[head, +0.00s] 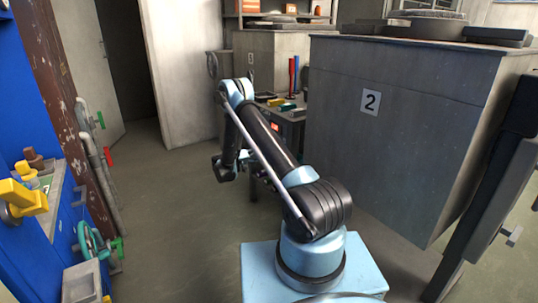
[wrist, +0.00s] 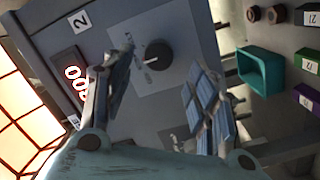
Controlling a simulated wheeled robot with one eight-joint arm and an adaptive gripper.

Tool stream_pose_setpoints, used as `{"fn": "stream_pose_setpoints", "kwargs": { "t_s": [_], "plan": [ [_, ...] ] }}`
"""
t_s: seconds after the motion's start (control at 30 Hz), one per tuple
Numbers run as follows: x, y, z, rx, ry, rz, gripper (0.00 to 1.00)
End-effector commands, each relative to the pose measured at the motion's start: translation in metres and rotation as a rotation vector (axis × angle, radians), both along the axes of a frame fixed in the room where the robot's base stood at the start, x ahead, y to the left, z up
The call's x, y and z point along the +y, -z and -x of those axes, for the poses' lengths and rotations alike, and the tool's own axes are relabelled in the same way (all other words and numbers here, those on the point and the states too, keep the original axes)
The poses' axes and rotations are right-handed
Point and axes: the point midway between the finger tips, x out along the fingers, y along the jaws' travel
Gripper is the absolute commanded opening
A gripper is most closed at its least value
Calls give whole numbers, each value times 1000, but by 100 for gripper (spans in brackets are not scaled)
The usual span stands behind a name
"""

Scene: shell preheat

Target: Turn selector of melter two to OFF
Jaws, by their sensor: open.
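In the wrist view, a round black selector knob (wrist: 153,57) sits on a pale square plate on a grey panel (wrist: 120,18). A white mark on the knob points roughly left; the small plate lettering is unreadable. A "2" label (wrist: 79,18) and a lit red digital display (wrist: 75,82) are left of it. My gripper (wrist: 160,78) is open, one finger left of the knob and one to its lower right. The knob appears beyond the fingers, with no visible contact.
A large grey cabinet (head: 405,125) marked "2" stands right of my arm. A blue bench (head: 20,100) and wall pipes (head: 95,160) are on the left. The wrist view shows a teal open box (wrist: 262,66) at right and a glowing orange grid (wrist: 20,95) at left.

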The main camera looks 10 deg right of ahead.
Motion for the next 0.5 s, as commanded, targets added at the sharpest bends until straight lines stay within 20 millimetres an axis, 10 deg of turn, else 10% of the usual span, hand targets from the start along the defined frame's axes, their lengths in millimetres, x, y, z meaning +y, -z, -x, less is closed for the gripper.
{"fn": "stream_pose_setpoints", "kwargs": {
  "t_s": [0.5],
  "plan": [
    [-45,0,-15,0,0,0,53]
  ]
}}
